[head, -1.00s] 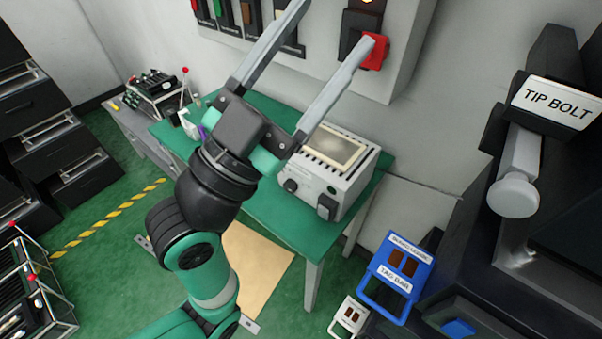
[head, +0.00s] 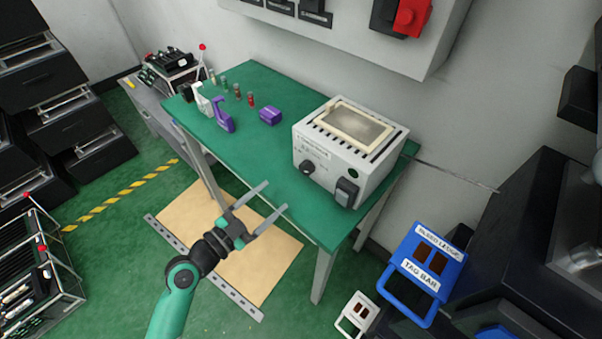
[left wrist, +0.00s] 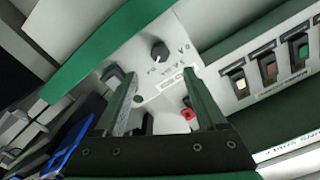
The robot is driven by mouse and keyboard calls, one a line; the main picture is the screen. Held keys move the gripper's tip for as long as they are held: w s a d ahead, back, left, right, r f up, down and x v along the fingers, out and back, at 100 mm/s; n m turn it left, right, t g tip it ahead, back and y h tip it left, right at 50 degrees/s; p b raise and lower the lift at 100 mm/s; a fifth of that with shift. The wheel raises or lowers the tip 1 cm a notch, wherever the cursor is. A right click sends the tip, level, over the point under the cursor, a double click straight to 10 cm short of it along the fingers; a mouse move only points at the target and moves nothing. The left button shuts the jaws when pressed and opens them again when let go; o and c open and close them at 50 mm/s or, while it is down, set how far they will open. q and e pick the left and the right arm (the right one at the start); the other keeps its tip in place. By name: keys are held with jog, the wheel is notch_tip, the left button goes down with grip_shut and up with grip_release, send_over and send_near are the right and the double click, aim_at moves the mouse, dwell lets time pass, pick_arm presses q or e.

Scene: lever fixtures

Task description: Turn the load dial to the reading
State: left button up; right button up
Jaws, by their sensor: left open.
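The white bench unit (head: 335,168) stands at the right end of the green bench. Its black round dial (head: 307,167) sits at the left of its front face; a dark square part (head: 346,192) sits at the right. The dial (left wrist: 159,52) also shows in the left wrist view, beyond the fingertips. Its reading is too small to tell. My left gripper (head: 274,197) is open and empty, left of the unit and below it in the head view, apart from the dial. Its fingers (left wrist: 155,75) frame the panel in the wrist view. My right gripper is not in view.
A purple clamp-like tool (head: 223,115), a purple block (head: 270,115) and small bottles stand on the green bench (head: 262,155). A wall box with a red switch (head: 411,17) hangs above. A blue tag bar holder (head: 425,265) is at lower right.

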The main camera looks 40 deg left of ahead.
aim_at(303, 171)
pick_arm(q)
jog(key=w, duration=1.1)
jog(key=shift+w+a, duration=0.15)
jog(key=shift+a, duration=0.05)
grip_shut()
